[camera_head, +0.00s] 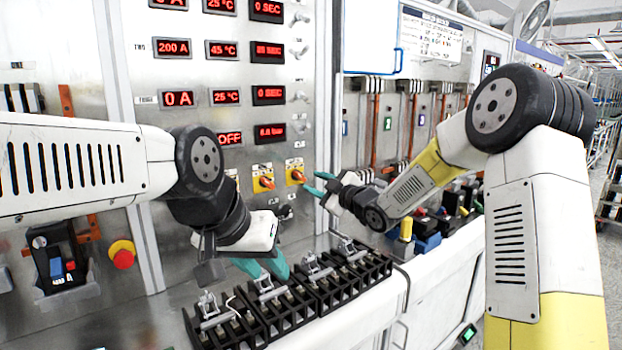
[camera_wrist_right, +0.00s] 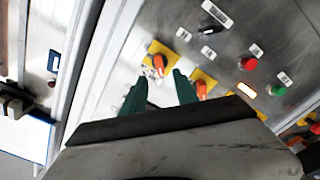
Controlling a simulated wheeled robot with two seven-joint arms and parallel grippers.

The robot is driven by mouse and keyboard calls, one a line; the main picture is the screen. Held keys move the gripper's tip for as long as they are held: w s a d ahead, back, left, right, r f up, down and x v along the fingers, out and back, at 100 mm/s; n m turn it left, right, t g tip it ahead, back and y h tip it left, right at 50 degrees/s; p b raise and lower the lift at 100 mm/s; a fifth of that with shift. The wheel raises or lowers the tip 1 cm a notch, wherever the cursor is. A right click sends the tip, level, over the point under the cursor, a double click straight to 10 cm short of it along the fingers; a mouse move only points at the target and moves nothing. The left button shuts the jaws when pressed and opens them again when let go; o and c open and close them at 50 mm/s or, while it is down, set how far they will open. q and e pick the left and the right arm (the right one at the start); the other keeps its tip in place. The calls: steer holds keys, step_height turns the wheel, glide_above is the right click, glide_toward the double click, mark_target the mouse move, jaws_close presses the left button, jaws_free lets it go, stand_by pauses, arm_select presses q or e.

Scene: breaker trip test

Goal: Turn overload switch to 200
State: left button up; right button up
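Orange rotary switches on yellow plates sit low on the metal panel. In the head view the right one (camera_head: 297,175) is nearest my right gripper (camera_head: 318,182), and another (camera_head: 265,183) is left of it. A third yellow plate is mostly hidden by my left arm. No readable label shows which is the overload switch. My right gripper is open, its green fingers apart. In the right wrist view one orange switch (camera_wrist_right: 158,62) lies just beyond the gap between the fingertips (camera_wrist_right: 158,82); contact is unclear. My left gripper (camera_head: 262,268) hangs low over the black terminal row; its finger gap is unclear.
Red displays fill the panel above; one reads 200 A (camera_head: 173,47). The black terminal row (camera_head: 300,295) with metal clips runs along the ledge. A red emergency button (camera_head: 123,258) is at left. Red and green buttons (camera_wrist_right: 248,63) show beyond the switches.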

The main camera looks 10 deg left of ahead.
mark_target(301, 177)
steer(key=x, duration=0.7)
steer(key=shift+a+f, duration=0.1)
jaws_close()
